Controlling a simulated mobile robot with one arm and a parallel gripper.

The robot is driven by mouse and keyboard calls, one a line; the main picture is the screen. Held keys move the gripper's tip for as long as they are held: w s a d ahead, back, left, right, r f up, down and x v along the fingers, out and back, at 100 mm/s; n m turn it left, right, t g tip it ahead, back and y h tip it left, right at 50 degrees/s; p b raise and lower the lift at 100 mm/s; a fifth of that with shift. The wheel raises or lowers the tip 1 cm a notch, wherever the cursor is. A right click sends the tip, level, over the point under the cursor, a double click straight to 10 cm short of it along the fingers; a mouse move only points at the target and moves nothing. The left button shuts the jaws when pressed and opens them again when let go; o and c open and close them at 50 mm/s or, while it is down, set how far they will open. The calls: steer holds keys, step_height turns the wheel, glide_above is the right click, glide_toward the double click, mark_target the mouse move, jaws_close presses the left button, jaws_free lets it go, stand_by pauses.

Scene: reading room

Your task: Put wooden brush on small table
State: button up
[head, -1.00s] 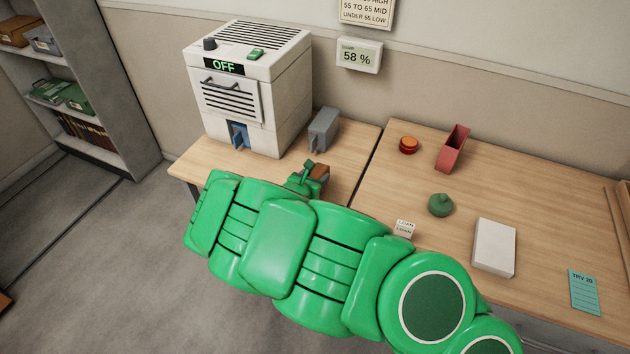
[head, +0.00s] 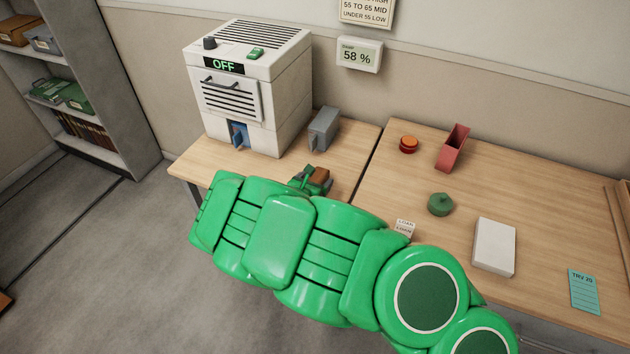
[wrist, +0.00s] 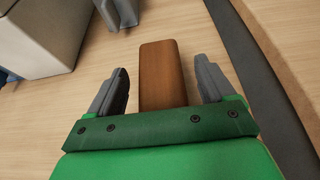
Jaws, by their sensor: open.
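The wooden brush is a brown block (wrist: 163,75) lying on the light wood table in the wrist view. My gripper (wrist: 165,85) is open, with one grey finger on each side of the brush and a gap to each. The near end of the brush is hidden behind the gripper's green body. In the head view the brush (head: 321,176) shows only in part beyond my green arm, on the smaller left table (head: 200,166). My gripper (head: 310,178) is mostly hidden there by the arm.
A white machine (head: 250,90) reading OFF and a grey holder (head: 323,129) stand behind the brush. The right table (head: 385,200) bears a red bin (head: 453,149), an orange button (head: 409,145), a green knobbed object (head: 440,204) and a white box (head: 494,248). A narrow gap separates the tables.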

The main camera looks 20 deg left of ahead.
steer(key=shift+r, duration=0.15)
steer(key=shift+s+a+r, duration=0.1)
steer(key=shift+s, duration=0.25)
steer(key=v, duration=1.1)
steer(key=shift+s, duration=0.15)
steer(key=shift+r, duration=0.15)
